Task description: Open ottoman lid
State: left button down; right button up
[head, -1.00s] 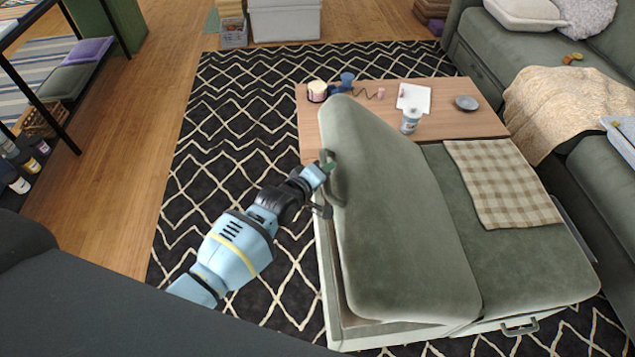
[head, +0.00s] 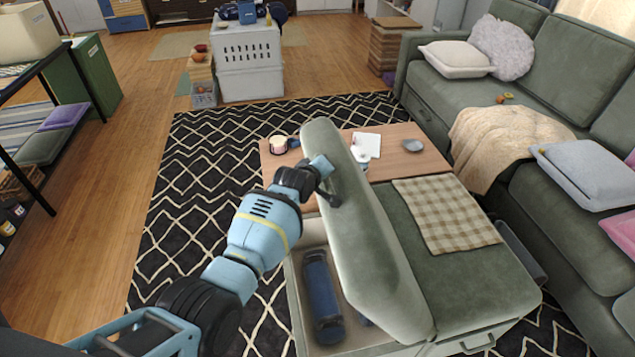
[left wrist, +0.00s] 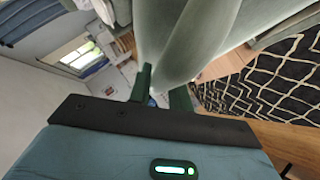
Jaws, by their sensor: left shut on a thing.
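The green ottoman's left lid half (head: 365,235) is tilted up steeply, with its far end highest. Below it the ottoman's pale inner compartment (head: 295,275) shows, with a dark blue rolled thing (head: 321,290) inside. My left gripper (head: 328,180) is at the lid's raised left edge near the far end. In the left wrist view the lid (left wrist: 185,40) comes down between the two dark fingers (left wrist: 162,90), and the gripper is shut on it. The fingertips are partly hidden in the head view. My right gripper is not in view.
The ottoman's right half (head: 455,275) is closed, with a checkered cloth (head: 445,215) on it. A wooden table (head: 405,160) with small items stands behind. A green sofa (head: 560,130) bounds the right side. The patterned rug (head: 190,210) is clear on the left.

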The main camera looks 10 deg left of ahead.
pick_arm(q)
jog(key=shift+w+d+r, duration=0.25)
jog(key=shift+d+r, duration=0.15)
jog(key=shift+d, duration=0.1)
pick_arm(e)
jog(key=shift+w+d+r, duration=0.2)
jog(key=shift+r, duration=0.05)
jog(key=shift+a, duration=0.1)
pick_arm(q)
jog(key=c, duration=1.3)
grip_release()
jog(key=shift+s+a+r+p, duration=0.1)
jog(key=shift+s+r+p, duration=0.2)
jog(key=shift+s, duration=0.05)
jog(key=p+v, duration=0.2)
jog(key=v, duration=0.5)
jog(key=shift+p, duration=0.4)
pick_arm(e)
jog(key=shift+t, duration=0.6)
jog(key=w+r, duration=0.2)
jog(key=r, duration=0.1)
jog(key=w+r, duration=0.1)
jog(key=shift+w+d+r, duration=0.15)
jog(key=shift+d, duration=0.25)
